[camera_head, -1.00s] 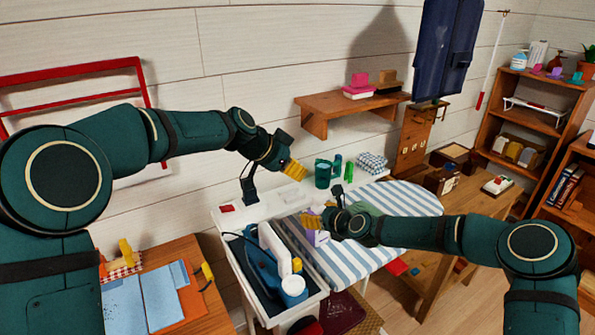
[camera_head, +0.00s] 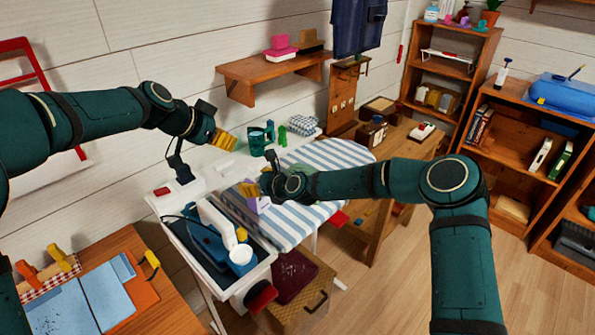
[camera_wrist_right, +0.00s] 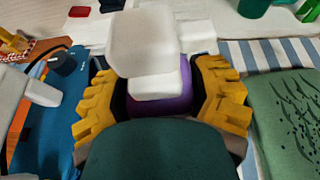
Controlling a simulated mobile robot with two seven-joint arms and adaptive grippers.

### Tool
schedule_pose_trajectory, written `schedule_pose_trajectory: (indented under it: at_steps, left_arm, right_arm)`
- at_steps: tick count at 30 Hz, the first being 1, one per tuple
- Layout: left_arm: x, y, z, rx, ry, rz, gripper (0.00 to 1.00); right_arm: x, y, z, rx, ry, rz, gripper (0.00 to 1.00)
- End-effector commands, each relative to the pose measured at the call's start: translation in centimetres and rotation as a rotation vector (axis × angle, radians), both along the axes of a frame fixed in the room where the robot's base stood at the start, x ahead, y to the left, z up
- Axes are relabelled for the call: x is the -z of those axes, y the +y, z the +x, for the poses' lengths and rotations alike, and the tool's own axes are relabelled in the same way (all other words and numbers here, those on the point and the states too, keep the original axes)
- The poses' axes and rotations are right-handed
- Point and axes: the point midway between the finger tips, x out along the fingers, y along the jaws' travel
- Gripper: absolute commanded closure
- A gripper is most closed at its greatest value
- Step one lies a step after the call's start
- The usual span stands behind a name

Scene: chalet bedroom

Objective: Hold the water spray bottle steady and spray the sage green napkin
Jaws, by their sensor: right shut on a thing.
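My right gripper (camera_head: 254,189) is over the left part of the striped ironing board (camera_head: 345,153). In the right wrist view its yellow fingers (camera_wrist_right: 160,98) are on both sides of the spray bottle, which has a white head (camera_wrist_right: 145,42) and a purple body (camera_wrist_right: 175,92). The bottle's purple side also shows in the head view (camera_head: 259,204). The sage green napkin (camera_wrist_right: 285,118), with a dark leaf print, lies flat on the stripes right of the gripper in the wrist view. My arm largely hides it in the head view. My left gripper (camera_head: 222,139) hangs above the board's back-left end, apart from the bottle; its finger gap is unclear.
A blue and white iron (camera_head: 212,232) stands in the tray at the board's left end. A green mug (camera_head: 257,141) and a folded checked cloth (camera_head: 303,125) stand behind the board. A wicker basket (camera_head: 312,300) is below. Open floor lies to the right.

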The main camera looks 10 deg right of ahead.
Motion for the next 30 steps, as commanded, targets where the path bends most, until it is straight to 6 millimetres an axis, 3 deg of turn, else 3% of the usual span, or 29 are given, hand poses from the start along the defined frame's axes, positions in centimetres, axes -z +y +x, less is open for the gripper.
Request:
schedule_pose_trajectory:
  at_steps: [1, 2, 4, 5, 17, 30]
  left_arm:
    - [0.0, 0.0, 0.0, 0.000, 0.000, 0.000, 1.00]
    - [0.0, 0.0, 0.0, 0.000, 0.000, 0.000, 1.00]
    - [0.0, 0.0, 0.0, 0.000, 0.000, 0.000, 1.00]
    - [0.0, 0.0, 0.0, 0.000, 0.000, 0.000, 1.00]
    - [0.0, 0.0, 0.0, 0.000, 0.000, 0.000, 1.00]
    - [0.0, 0.0, 0.0, 0.000, 0.000, 0.000, 1.00]
  right_arm:
    - [0.0, 0.0, 0.0, 0.001, 0.000, 0.000, 0.83]
    - [0.0, 0.0, 0.0, 0.001, 0.000, 0.000, 0.30]
    - [0.0, 0.0, 0.0, 0.001, 0.000, 0.000, 0.05]
    - [0.0, 0.0, 0.0, 0.001, 0.000, 0.000, 0.00]
    - [-0.4, -0.7, -0.6, 0.002, 0.000, 0.000, 0.00]
    - [-3.5, -5.7, -6.4, 0.003, 0.000, -0.002, 0.00]
